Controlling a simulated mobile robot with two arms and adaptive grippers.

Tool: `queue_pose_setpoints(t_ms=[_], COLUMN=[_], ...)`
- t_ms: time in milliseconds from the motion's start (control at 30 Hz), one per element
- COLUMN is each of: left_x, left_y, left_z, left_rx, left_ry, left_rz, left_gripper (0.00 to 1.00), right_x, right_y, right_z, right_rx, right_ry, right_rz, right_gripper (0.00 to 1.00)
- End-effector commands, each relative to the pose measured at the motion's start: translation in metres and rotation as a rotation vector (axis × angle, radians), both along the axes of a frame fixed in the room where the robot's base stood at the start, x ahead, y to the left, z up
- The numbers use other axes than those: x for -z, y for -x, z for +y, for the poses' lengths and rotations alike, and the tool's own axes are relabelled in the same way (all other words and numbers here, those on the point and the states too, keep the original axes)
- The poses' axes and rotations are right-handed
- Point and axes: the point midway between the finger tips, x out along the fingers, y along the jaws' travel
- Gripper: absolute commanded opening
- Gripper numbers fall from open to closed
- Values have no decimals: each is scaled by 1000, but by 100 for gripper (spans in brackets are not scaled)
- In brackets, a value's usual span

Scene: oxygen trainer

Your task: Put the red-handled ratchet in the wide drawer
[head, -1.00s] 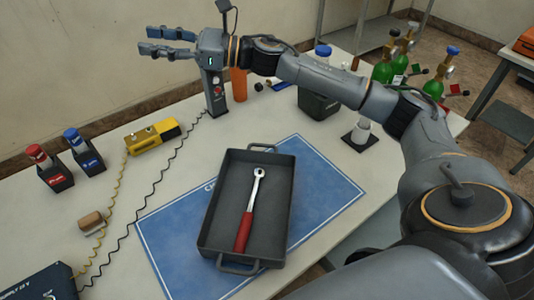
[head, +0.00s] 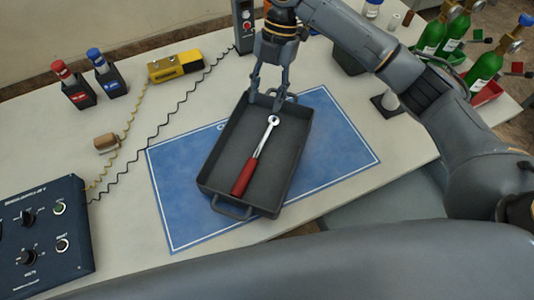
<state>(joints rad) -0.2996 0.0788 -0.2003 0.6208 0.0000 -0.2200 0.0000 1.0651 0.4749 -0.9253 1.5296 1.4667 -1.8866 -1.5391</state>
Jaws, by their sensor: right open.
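The red-handled ratchet (head: 257,156) lies in a dark grey tray (head: 220,163) on a blue mat (head: 180,205). Its red handle points to the near side and its chrome head to the far side. My right gripper (head: 267,100) points down at the tray's far end, beyond the ratchet's head. Its fingers are apart and empty; whether they touch the far rim or handle I cannot tell. My left gripper is not in view. No wide drawer can be made out in this view.
A dark control box (head: 45,235) stands at the left front. A yellow device (head: 174,66), red-capped bottle (head: 73,84) and blue-capped bottle (head: 105,72) stand behind. Green cylinders (head: 485,73) are at the right back. The table right of the mat is mostly clear.

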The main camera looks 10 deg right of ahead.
Motion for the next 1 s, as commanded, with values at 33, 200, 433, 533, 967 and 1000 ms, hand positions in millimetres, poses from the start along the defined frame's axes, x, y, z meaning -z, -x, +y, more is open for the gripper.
queue_pose_setpoints(t_ms=[33,200,433,533,967,1000], left_x=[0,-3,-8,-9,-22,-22], left_y=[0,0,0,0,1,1], left_z=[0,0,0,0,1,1], left_rx=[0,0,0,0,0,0], left_ry=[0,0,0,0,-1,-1], left_rz=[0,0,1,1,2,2], left_gripper=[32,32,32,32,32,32], right_x=[-1,17,59,70,112,116], right_y=[6,18,32,35,52,53], right_z=[0,4,15,18,33,34], right_rx=[-17,-30,-29,-28,-27,-27], right_ry=[6,11,10,9,10,10], right_rz=[26,49,46,44,44,44], right_gripper=[42,42,42,42,42,42])
